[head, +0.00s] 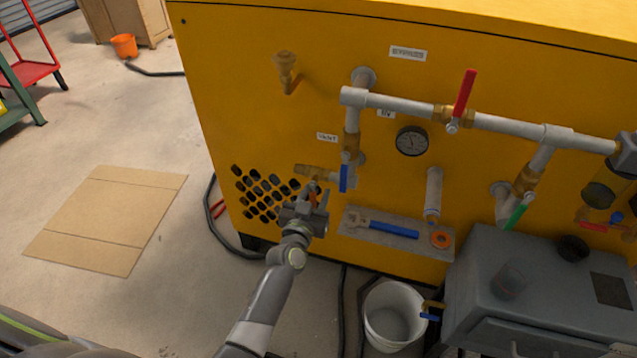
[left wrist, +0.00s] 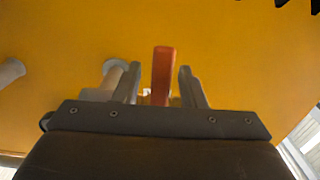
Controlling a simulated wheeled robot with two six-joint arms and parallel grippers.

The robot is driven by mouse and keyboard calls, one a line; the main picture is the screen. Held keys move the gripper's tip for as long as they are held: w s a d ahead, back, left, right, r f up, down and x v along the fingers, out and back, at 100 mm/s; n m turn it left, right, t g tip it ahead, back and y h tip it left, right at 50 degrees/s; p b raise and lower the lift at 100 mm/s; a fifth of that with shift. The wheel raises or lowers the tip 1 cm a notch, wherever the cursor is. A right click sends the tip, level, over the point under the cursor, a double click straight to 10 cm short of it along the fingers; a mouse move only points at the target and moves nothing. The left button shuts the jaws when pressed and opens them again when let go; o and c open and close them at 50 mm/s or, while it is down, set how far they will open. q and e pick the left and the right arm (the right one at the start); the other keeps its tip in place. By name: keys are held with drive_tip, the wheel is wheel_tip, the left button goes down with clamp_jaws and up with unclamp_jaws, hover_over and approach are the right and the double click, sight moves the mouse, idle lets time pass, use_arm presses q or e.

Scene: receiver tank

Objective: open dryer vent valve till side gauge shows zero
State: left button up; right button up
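A small brass valve (head: 308,170) sticks out of the yellow panel, with a red-orange handle (left wrist: 163,75) at it. My left gripper (head: 314,197) is at this valve, just below its body. In the left wrist view the fingers stand apart on both sides of the handle, with a narrow gap on each side. The handle is partly hidden by the gripper in the head view. A round dark-faced gauge (head: 412,141) sits to the right on the panel; its needle is too small to read. My right gripper is not in view.
A blue-handled valve (head: 344,178) is close to the right of my left gripper. A red lever (head: 464,95) and a green lever (head: 516,213) are farther right. A shelf (head: 352,230) holds a wrench (head: 390,229). A white bucket (head: 394,315) stands below. Cardboard (head: 105,218) lies left.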

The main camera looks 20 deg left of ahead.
use_arm(q)
drive_tip(key=shift+w, duration=0.25)
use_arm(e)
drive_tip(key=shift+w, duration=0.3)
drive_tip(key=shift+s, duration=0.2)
use_arm(q)
clamp_jaws()
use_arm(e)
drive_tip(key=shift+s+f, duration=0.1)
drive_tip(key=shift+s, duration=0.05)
